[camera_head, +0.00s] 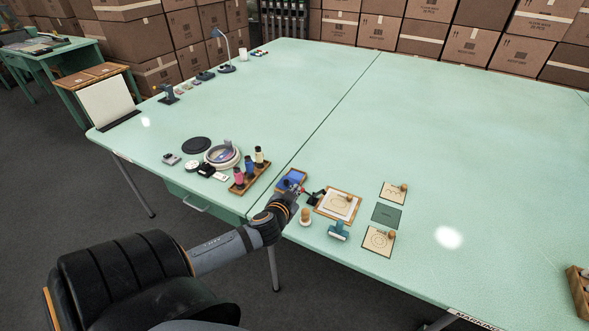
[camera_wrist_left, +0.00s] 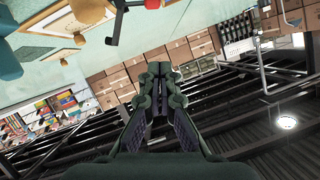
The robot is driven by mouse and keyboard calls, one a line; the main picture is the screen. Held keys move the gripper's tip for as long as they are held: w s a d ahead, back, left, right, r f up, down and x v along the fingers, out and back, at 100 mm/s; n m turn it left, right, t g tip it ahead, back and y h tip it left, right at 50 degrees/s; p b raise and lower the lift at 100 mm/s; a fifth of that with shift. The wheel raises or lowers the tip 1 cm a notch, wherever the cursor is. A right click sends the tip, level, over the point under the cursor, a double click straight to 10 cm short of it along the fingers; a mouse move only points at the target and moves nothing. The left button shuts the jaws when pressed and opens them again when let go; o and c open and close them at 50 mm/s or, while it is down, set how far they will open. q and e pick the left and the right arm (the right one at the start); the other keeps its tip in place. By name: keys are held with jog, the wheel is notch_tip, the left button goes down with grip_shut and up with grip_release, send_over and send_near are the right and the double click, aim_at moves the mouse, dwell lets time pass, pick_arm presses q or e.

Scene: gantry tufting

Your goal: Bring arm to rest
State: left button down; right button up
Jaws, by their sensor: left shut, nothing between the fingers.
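My left arm reaches in from the lower left in the head view. Its gripper (camera_head: 312,195) is over the near edge of the green table (camera_head: 420,130), between a small blue tray (camera_head: 291,181) and a wooden-framed board (camera_head: 338,205). Whether it touches either cannot be told. In the left wrist view the two dark fingers (camera_wrist_left: 159,72) are together with nothing between them. That view is tilted and shows ceiling beams, stacked boxes and, at the top, the tabletop. My right gripper is in neither view.
A wooden-handled piece (camera_head: 305,216), a teal-handled tool (camera_head: 339,231) and patterned cards (camera_head: 378,241) lie close to the gripper. A wooden rack of spools (camera_head: 250,172) stands to its left. The table's far middle is clear. Cartons (camera_head: 470,45) are stacked behind.

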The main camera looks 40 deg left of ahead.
pick_arm(q)
jog(key=shift+a+f, duration=0.1)
jog(key=shift+a, duration=0.05)
dwell(0.3)
jog(key=s+d+f+m+g+h, duration=0.1)
jog(key=s+d+f+g+h, duration=0.15)
jog(key=s+d+g, duration=0.45)
jog(key=s+d+f+g+h, duration=0.2)
jog(key=s+d+f, duration=0.2)
jog(key=s+d, duration=0.55)
jog(key=s+a+f+g, duration=0.1)
jog(key=s+a+f, duration=0.1)
jog(key=f, duration=1)
jog(key=s+a+f, duration=0.2)
jog(key=f, duration=1.1)
jog(key=s+a+f+g, duration=0.1)
jog(key=s+f, duration=1.5)
jog(key=s, duration=0.2)
jog(key=shift+s+f+n+g, duration=0.15)
jog(key=shift+f+n+g, duration=0.1)
jog(key=shift+n+g, duration=0.05)
